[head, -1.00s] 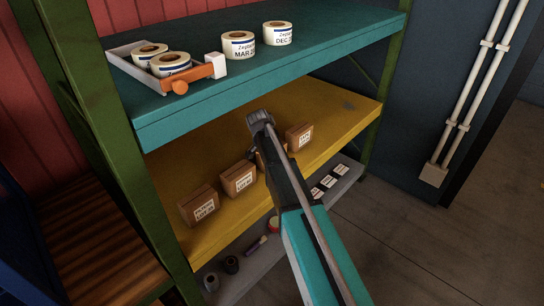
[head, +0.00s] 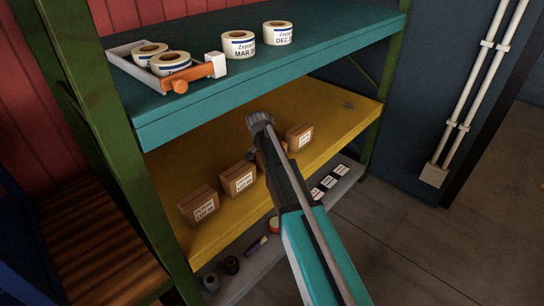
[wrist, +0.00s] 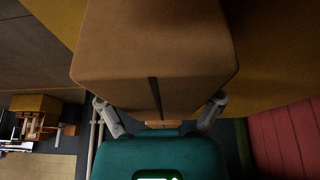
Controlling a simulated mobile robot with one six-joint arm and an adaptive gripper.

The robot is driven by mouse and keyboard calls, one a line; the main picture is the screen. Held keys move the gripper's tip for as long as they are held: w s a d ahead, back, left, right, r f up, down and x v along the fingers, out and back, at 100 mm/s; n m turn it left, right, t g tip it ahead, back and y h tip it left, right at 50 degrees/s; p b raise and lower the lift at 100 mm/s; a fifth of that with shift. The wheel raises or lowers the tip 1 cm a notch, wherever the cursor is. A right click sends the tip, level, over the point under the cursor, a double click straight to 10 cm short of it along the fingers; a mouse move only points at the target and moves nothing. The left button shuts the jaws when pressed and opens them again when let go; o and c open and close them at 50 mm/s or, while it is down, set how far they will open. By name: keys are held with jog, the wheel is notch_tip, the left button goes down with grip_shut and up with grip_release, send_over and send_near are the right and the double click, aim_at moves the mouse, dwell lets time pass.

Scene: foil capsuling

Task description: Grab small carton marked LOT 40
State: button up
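In the wrist view a plain brown carton (wrist: 155,45) with a dark seam fills the upper middle. My gripper (wrist: 160,102) has its two fingers spread wide, one at each lower corner of this carton. I cannot tell whether they touch it. In the head view my gripper (head: 262,135) reaches in over the yellow shelf (head: 335,108), and a carton there is mostly hidden behind it. Other brown cartons with white labels stand on the shelf: one at the left (head: 199,193), one beside it (head: 238,167), one at the right (head: 293,132).
The teal shelf (head: 330,50) above holds label rolls (head: 238,44) and a white tray (head: 120,52) with an orange-handled tool. The grey bottom shelf (head: 255,275) holds small items. Green posts (head: 95,130) frame the rack. Free yellow surface lies behind the cartons.

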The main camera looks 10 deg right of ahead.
jog(key=c, duration=0.4)
jog(key=shift+r, duration=0.15)
notch_tip(320, 180, up, 10)
jog(key=p, duration=1)
dwell(0.6)
